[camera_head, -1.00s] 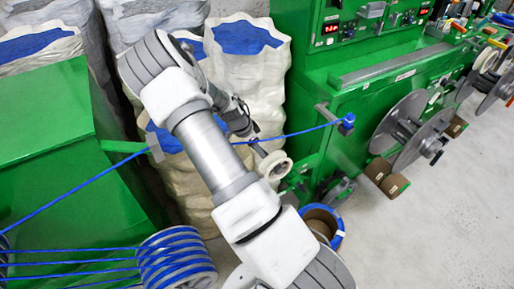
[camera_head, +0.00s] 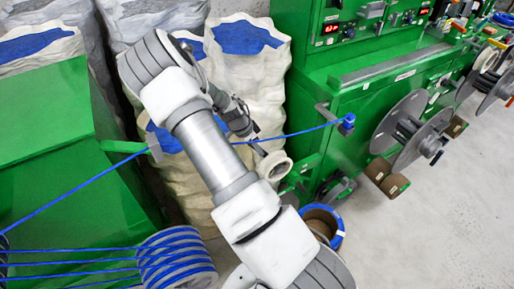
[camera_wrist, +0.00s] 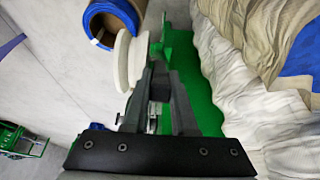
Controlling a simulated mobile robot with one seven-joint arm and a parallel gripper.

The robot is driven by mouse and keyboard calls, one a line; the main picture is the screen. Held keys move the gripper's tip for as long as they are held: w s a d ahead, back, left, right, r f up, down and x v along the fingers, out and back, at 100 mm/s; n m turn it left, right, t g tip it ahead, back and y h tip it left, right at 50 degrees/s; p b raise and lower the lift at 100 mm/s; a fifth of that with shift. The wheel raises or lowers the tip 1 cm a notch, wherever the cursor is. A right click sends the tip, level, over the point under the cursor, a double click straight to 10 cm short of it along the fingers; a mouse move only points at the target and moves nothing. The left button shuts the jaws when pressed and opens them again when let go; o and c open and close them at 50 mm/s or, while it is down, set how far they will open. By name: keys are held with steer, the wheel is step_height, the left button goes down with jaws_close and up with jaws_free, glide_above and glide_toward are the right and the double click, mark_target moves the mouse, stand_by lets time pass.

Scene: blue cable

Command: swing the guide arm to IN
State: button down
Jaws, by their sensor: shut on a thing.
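The guide arm shows in the wrist view as a green bar (camera_wrist: 167,45) with a pale grooved wheel (camera_wrist: 130,60) beside it. In the head view the pale wheel (camera_head: 274,166) sits low in front of the green machine. My gripper (camera_head: 258,150) is at the wheel's upper left, partly hidden behind my own arm. In the wrist view my gripper's dark fingers (camera_wrist: 159,72) are closed together at the green bar, just right of the wheel. The exact contact is hard to see, and no IN mark is readable.
The blue cable (camera_head: 300,132) runs just above the wheel to a bracket on the green machine (camera_head: 375,95). White sacks (camera_head: 250,80) stand close behind. A blue-wrapped spool (camera_head: 336,240) lies on the floor below. Grey floor (camera_head: 440,230) is open to the right.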

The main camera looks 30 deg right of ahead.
steer(key=shift+d+r, duration=0.1)
steer(key=shift+d, duration=0.05)
stand_by(0.7)
steer(key=d+r+y, duration=0.2)
steer(key=d+y, duration=0.1)
steer(key=d, duration=0.6)
steer(key=s+d+r+y+b, duration=0.1)
steer(key=d+r+y, duration=0.2)
steer(key=d, duration=0.7)
steer(key=shift+r, duration=0.2)
steer(key=shift+s+d, duration=0.15)
steer(key=shift+d, duration=0.05)
steer(key=c, duration=0.7)
jaws_free()
steer(key=shift+f, duration=0.1)
steer(key=shift+a, duration=0.1)
